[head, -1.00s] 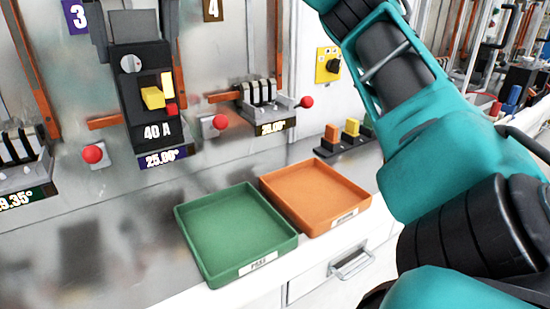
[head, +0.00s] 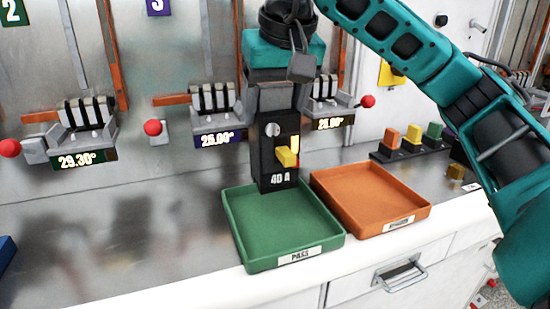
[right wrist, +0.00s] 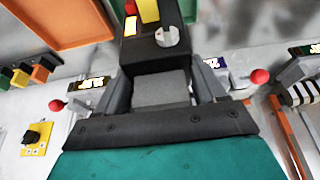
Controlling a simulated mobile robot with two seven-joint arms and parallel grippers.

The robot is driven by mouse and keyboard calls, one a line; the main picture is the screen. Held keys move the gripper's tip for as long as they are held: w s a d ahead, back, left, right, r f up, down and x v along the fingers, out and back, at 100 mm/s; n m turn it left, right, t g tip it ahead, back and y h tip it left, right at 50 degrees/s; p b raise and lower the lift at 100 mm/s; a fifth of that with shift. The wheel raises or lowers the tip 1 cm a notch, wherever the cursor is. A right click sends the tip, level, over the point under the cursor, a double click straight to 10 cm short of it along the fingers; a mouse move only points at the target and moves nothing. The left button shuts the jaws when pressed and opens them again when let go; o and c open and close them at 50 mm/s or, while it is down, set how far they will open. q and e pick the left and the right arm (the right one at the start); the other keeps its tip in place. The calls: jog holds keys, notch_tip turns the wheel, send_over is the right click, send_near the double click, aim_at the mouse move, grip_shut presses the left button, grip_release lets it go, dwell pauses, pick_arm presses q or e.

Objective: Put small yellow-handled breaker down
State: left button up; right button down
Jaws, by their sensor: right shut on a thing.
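The small breaker (head: 267,158) is black with a yellow handle, a grey round knob and a "40 A" label. My right gripper (head: 275,98) is shut on its top and holds it upright. Its lower end is over the back part of the green PASS tray (head: 232,228); I cannot tell whether it touches the tray floor. In the right wrist view the breaker (right wrist: 150,45) sits between the fingers (right wrist: 155,95), with an orange tray (right wrist: 75,22) beyond. My left gripper is not in view.
The orange tray (head: 420,208) stands right of the green one. Behind are clamp stations with red knobs (head: 152,127) and angle displays (head: 220,139). Coloured blocks (head: 412,135) stand at the right on a black strip. The metal counter at left is largely clear.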

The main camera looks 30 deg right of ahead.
aim_at(275, 146)
notch_tip(275, 146, down, 2)
notch_tip(275, 146, down, 4)
jog(key=shift+f+b, duration=0.2)
jog(key=shift+b, duration=0.25)
jog(key=shift+f, duration=0.15)
jog(key=shift+f, duration=0.15)
jog(key=shift+c, duration=0.5)
grip_release()
